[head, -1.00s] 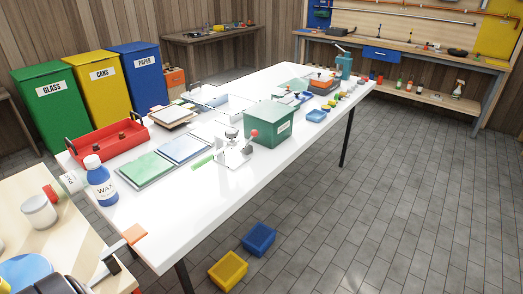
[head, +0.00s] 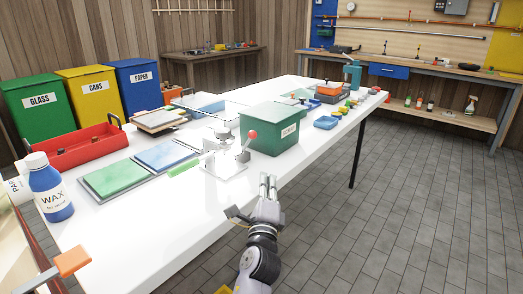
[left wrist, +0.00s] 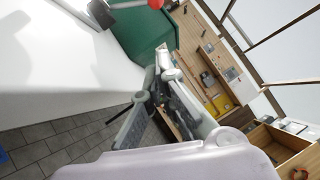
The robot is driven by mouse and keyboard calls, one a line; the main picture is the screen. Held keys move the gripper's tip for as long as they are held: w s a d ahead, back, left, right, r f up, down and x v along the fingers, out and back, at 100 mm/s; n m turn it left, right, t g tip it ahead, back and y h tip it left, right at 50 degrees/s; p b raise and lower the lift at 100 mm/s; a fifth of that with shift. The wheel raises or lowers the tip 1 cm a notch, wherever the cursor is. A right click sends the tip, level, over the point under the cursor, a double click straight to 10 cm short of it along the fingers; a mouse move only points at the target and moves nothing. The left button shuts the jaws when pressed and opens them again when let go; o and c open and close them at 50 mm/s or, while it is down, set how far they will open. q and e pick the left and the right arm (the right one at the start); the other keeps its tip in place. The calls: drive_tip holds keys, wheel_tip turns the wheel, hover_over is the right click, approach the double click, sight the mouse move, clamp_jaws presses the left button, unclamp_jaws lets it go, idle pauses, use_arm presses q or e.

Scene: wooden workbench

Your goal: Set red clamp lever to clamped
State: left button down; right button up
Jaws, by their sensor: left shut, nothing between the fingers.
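The toggle clamp (head: 226,166) stands on the white table beside a green box. Its lever leans up and to the right, ending in a red ball knob (head: 252,135). A light green bar (head: 184,168) sticks out at the clamp's left. My left gripper (head: 267,178) is shut and empty, in front of and below the knob, close to the table's front edge and apart from the lever. In the left wrist view the red knob (left wrist: 155,4) is cut by the top edge, beyond the fingers (left wrist: 163,62). My right gripper is not in view.
The green box (head: 272,129) stands just right of the lever. A blue-topped panel (head: 165,155) and a green-topped panel (head: 117,178) lie to the left, with a wax bottle (head: 50,190) beyond. The table front (head: 170,235) is clear.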

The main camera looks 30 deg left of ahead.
sight(248, 143)
use_arm(q)
drive_tip(key=x, duration=0.9)
drive_tip(key=shift+w+a+r, duration=0.15)
drive_tip(key=shift+w+r, duration=0.05)
drive_tip(key=shift+w, duration=0.1)
drive_tip(key=shift+w+a+r+p, duration=0.2)
drive_tip(key=shift+a+r+p, duration=0.15)
drive_tip(key=shift+a, duration=0.25)
drive_tip(key=shift+w+a+r+p, duration=0.15)
drive_tip(key=shift+a+r+p, duration=0.15)
drive_tip(key=shift+a, duration=0.25)
drive_tip(key=shift+a+r, duration=0.1)
drive_tip(key=shift+a, duration=0.2)
drive_tip(key=shift+w+a, duration=0.1)
drive_tip(key=shift+a, duration=0.2)
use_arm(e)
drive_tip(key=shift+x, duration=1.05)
use_arm(q)
drive_tip(key=shift+w, duration=0.1)
